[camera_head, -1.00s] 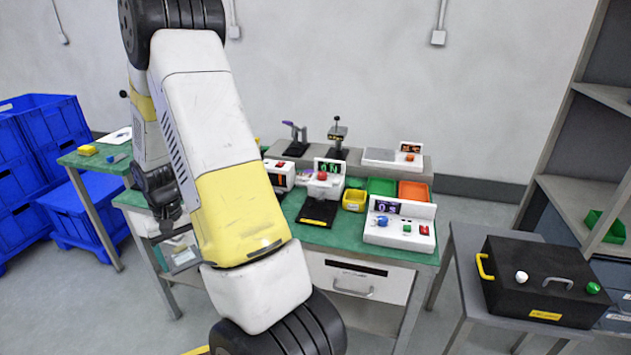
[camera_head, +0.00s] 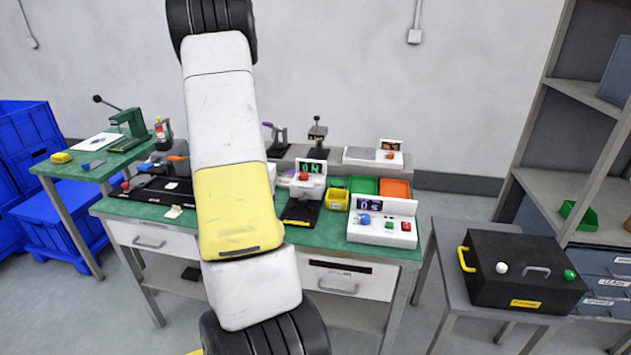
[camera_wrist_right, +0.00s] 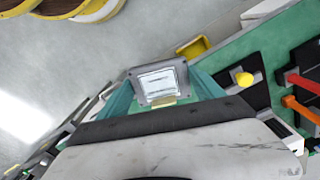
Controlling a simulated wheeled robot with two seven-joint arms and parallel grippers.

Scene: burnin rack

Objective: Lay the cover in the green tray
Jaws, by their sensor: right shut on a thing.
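The green tray (camera_head: 365,185) lies at the back of the green-topped bench, left of an orange tray (camera_head: 396,188). The cover (camera_wrist_right: 160,80), a small grey square frame with a pale labelled face, is in the right wrist view. My right gripper (camera_wrist_right: 163,98) is shut on it, with teal fingers on both sides. In the head view my own arm crosses the middle of the picture and hides the gripper and the cover. My left gripper is not in view.
A white box with a blue knob (camera_head: 382,222) stands close in front of the trays. A black box (camera_head: 522,272) sits on a side table. Blue crates (camera_head: 70,215) stand at left.

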